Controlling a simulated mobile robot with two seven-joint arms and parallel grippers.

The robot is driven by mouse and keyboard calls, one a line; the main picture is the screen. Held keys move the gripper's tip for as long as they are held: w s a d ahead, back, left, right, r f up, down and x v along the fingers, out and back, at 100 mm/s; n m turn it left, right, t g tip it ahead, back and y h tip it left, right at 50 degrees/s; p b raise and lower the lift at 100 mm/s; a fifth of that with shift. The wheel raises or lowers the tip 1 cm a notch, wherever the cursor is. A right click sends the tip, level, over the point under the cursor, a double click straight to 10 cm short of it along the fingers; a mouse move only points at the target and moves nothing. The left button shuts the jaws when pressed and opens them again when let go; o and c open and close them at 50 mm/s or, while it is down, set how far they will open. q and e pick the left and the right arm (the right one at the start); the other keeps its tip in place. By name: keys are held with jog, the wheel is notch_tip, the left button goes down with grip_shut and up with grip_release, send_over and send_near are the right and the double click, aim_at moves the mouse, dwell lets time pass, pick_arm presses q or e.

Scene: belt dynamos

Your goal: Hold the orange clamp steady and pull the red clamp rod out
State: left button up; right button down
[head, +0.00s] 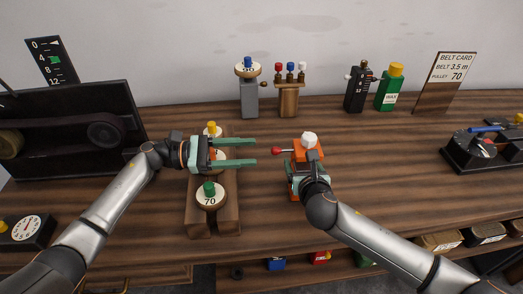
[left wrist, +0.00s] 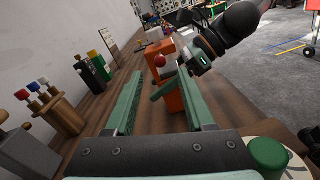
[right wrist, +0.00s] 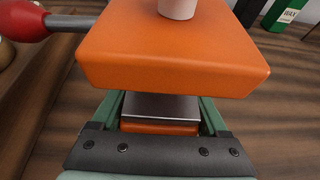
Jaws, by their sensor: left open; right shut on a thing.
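The orange clamp (head: 311,153) stands on the wooden bench right of centre, with a white knob on top. The red clamp rod (head: 276,151) sticks out of its left side, ending in a round red knob. In the left wrist view the red knob (left wrist: 159,60) shows beyond the fingers, beside the clamp (left wrist: 176,98). My left gripper (head: 256,156) is open and empty, its fingers pointing right, a short gap left of the knob. My right gripper (head: 307,172) is shut on the clamp body below its orange top (right wrist: 175,50). The right fingertips are partly hidden under that top.
A wooden rack (head: 228,212) with round pulleys lies under my left gripper. Behind are a grey post (head: 249,98), a peg stand (head: 288,98), a black device (head: 356,90) and a green bottle (head: 389,91). Bench right of the clamp is clear up to a black machine (head: 480,150).

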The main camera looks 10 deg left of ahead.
pick_arm(q)
jog(key=v, duration=0.6)
jog(key=shift+s+a, duration=0.15)
jog(key=shift+a, duration=0.25)
pick_arm(e)
jog(key=shift+f, duration=0.1)
jog(key=shift+c, duration=0.3)
grip_release()
jog(key=shift+o, duration=0.3)
